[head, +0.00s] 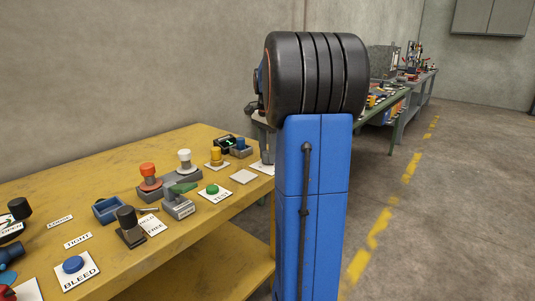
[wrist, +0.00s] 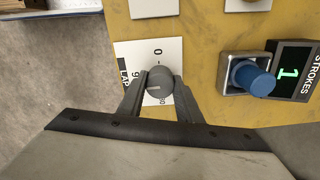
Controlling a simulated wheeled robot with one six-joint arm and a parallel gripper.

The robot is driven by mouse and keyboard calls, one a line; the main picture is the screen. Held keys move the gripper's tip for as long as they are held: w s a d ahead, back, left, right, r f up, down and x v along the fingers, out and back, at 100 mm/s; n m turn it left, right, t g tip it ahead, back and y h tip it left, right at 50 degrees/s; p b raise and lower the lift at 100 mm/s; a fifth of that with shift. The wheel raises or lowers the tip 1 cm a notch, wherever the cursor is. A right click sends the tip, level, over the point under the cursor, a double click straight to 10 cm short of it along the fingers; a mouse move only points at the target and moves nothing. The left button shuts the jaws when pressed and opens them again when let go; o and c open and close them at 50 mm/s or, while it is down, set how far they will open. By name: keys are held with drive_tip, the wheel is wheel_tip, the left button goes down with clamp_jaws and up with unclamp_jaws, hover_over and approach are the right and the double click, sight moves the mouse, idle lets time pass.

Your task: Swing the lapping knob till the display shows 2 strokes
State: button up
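The lapping knob (wrist: 160,86) is a round grey knob on a white plate (wrist: 172,48) with scale numbers and a partly covered black label; a light pointer line shows on it. My gripper (wrist: 160,84) has one finger on each side of the knob, and both appear to touch it. The strokes display (wrist: 288,73), right of the knob in the wrist view, shows a green 1. The display also shows in the head view (head: 225,144).
A blue button (wrist: 252,78) in a metal housing sits between the knob and the display. The yellow bench (head: 90,192) carries several other controls, including a green TEST button (head: 212,190) and a yellow knob (head: 216,155). Open floor lies right of my arm.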

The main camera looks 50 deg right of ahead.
idle(0.3)
drive_tip(key=n, duration=1.2)
drive_tip(key=shift+n, duration=2.1)
drive_tip(key=o, duration=1)
drive_tip(key=shift+o, duration=0.2)
